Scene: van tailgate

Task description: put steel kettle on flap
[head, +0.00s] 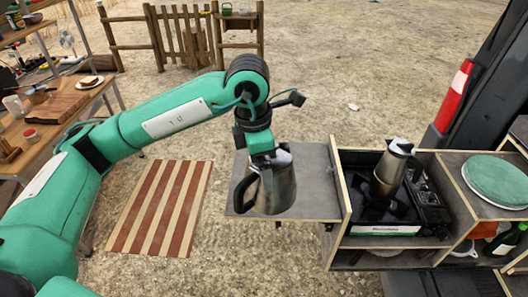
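The steel kettle (278,190) is a shiny silver pot with a black handle on its left side. It is upright in front of the flap (312,178), a flat grey board at the left side of the stove box. My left gripper (263,163) points down at the top of the kettle's handle and appears shut on it; its fingertips are mostly hidden. I cannot tell whether the kettle's base touches the flap or hangs above it. My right gripper is not in view.
A moka pot (392,167) stands on the black camping stove (430,205) right of the flap, behind a raised wooden edge. A green round lid (497,181) lies further right. A striped mat (160,208) lies on the ground; a wooden table (50,115) stands at left.

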